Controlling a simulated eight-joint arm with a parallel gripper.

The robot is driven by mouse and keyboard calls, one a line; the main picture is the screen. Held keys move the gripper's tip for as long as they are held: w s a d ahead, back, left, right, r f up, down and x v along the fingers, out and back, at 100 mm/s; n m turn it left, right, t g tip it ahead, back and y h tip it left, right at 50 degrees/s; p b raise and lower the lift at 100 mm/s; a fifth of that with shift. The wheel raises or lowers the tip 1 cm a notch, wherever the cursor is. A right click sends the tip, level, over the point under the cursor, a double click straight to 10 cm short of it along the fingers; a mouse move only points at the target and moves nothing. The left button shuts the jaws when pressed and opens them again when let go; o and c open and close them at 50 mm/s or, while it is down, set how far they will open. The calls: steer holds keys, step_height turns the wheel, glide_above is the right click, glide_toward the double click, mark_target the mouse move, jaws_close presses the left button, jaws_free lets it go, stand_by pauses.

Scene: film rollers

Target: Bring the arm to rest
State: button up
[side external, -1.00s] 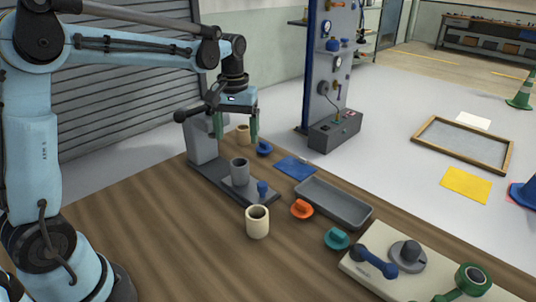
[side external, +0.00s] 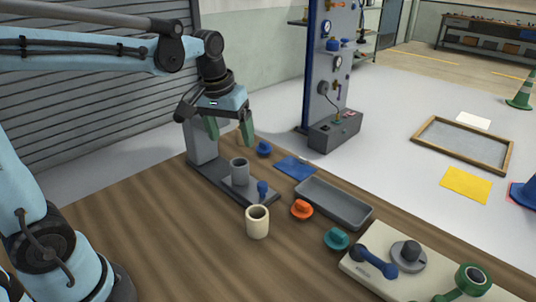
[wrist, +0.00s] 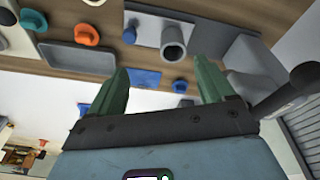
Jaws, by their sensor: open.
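My gripper (side external: 229,138) hangs from the arm over the far end of the wooden table (side external: 160,225), near the grey upright of a dark stand (side external: 200,145). Its two green fingers are apart with nothing between them. In the wrist view the gripper (wrist: 164,76) also shows parted, empty fingers. A grey hollow cylinder (side external: 239,172) stands on the dark stand, below and apart from the fingers. A cream hollow cylinder (side external: 257,222) stands upright on the table. A cream cylinder at the back, seen earlier, is hidden by the gripper in the side view.
Near the stand are a blue-handled piece (side external: 264,149), a blue peg (side external: 262,189) and a blue mat (side external: 294,168). A grey tray (side external: 333,204), orange piece (side external: 301,209) and teal piece (side external: 336,239) lie to the right. A cream board (side external: 385,280) holds several parts. The table's left front is clear.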

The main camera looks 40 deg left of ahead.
steer(key=s+d+f+m+t, duration=0.3)
steer(key=s+d+m+t, duration=0.1)
steer(key=s, duration=0.4)
steer(key=shift+s+d+t, duration=0.35)
steer(key=shift+s+t, duration=0.05)
